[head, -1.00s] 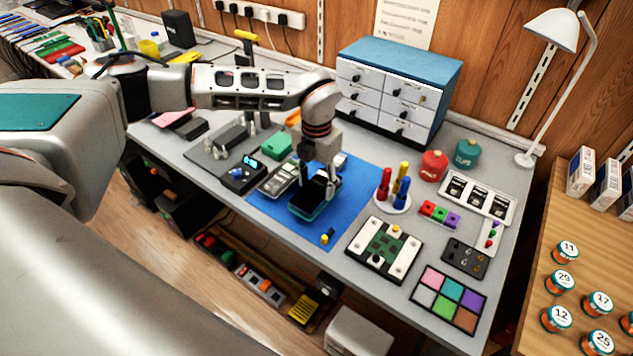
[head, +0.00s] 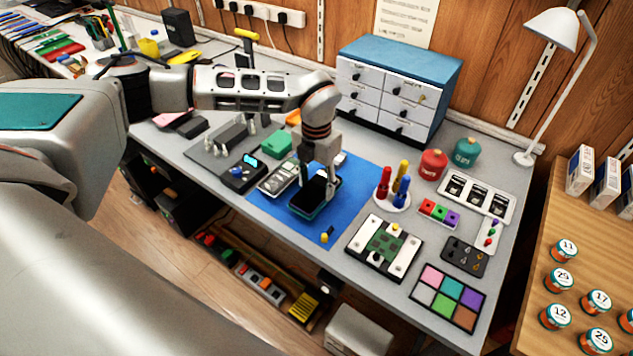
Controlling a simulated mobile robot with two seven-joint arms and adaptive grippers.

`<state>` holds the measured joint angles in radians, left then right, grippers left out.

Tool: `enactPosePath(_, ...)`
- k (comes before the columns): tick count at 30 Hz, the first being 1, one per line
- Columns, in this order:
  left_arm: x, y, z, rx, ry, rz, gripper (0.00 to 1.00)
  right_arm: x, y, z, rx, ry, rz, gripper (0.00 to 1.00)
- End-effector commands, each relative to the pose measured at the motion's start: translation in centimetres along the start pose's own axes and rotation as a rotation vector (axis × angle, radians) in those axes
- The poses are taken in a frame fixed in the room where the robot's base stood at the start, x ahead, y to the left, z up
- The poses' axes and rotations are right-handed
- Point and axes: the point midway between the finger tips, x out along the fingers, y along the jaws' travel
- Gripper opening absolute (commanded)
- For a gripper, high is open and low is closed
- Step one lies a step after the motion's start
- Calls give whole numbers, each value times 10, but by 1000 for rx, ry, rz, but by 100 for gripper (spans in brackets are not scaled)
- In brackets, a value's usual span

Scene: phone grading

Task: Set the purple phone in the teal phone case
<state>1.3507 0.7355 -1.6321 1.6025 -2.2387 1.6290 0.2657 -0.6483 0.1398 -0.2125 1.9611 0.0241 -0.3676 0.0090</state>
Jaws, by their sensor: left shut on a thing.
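A dark-faced phone (head: 311,193) is between the fingers of my left gripper (head: 317,186); its purple colour does not show from here. The teal phone case (head: 304,215) lies on the blue mat, with its rim showing along the phone's front edge. The phone lies over the case, flat or nearly so. I cannot tell whether it sits fully inside the rim. My left gripper points down from above and is shut on the phone. My right gripper is not in view.
The blue mat (head: 343,200) has bare room right of the case. A grey tray of parts (head: 278,178) lies close on the left. A round stand with screwdrivers (head: 392,200) and a circuit board holder (head: 363,247) are on the right. Drawers (head: 385,112) stand behind.

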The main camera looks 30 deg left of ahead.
Motion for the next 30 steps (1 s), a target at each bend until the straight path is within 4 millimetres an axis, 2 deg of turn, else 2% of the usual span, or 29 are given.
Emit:
enactPosePath(14, 1, 0, 0, 0, -1, 0, 22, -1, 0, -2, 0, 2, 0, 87)
enactPosePath(15, 1, 0, 0, 0, -1, 0, 58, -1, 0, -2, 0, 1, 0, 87)
enactPosePath(16, 1, 0, 0, 0, -1, 0, 66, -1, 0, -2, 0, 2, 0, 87)
enactPosePath(24, 1, 0, 0, 0, 0, 0, 68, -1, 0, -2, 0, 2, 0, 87)
enactPosePath(26, 1, 0, 0, 0, 0, 0, 82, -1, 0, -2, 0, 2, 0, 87)
enactPosePath(30, 1, 0, 0, 0, 0, 0, 82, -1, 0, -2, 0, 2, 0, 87)
